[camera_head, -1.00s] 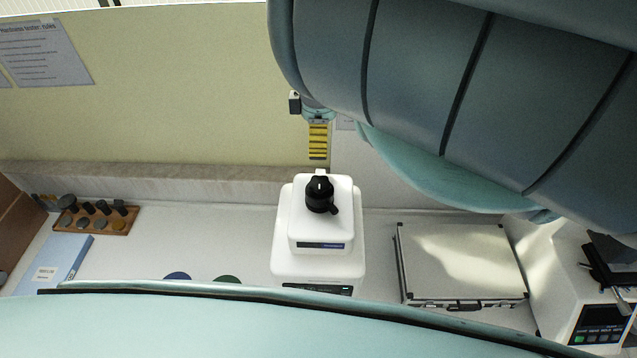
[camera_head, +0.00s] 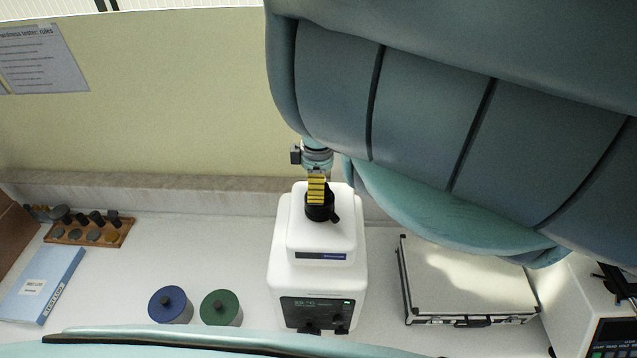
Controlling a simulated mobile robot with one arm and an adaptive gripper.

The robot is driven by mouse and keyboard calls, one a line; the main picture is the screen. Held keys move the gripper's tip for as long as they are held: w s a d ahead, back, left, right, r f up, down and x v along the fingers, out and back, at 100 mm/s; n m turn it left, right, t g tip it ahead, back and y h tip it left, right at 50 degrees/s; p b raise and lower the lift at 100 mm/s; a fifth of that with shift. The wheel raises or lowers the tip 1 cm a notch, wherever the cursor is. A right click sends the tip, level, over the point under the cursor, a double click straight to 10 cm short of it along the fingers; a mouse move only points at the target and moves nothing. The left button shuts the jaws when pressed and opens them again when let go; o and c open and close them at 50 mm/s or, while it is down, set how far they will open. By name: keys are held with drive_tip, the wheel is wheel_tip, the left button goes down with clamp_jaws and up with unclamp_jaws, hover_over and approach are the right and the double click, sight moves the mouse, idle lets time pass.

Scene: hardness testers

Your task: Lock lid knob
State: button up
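The black lid knob (camera_head: 321,211) sits on top of the white tester (camera_head: 320,240) in the middle of the counter. It has a small lever that points to the lower right. My gripper (camera_head: 316,197), with yellow ribbed fingers, reaches down from behind and overlaps the upper part of the knob in the picture. I cannot tell whether the fingers touch the knob or hang above it. Their opening is not visible from this side. The tester's front shows a lit display and dark knobs.
Blue (camera_head: 171,305) and green (camera_head: 221,308) round containers stand left of the tester. A silver case (camera_head: 467,280) lies to its right, and another white machine (camera_head: 590,300) stands at the far right. A wooden rack (camera_head: 90,231) and a blue box (camera_head: 42,284) are at left.

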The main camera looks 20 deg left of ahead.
drive_tip(key=shift+s+d+f+p, duration=0.15)
drive_tip(key=shift+d+f+p, duration=0.15)
drive_tip(key=shift+f, duration=0.3)
drive_tip(key=c, duration=1.2)
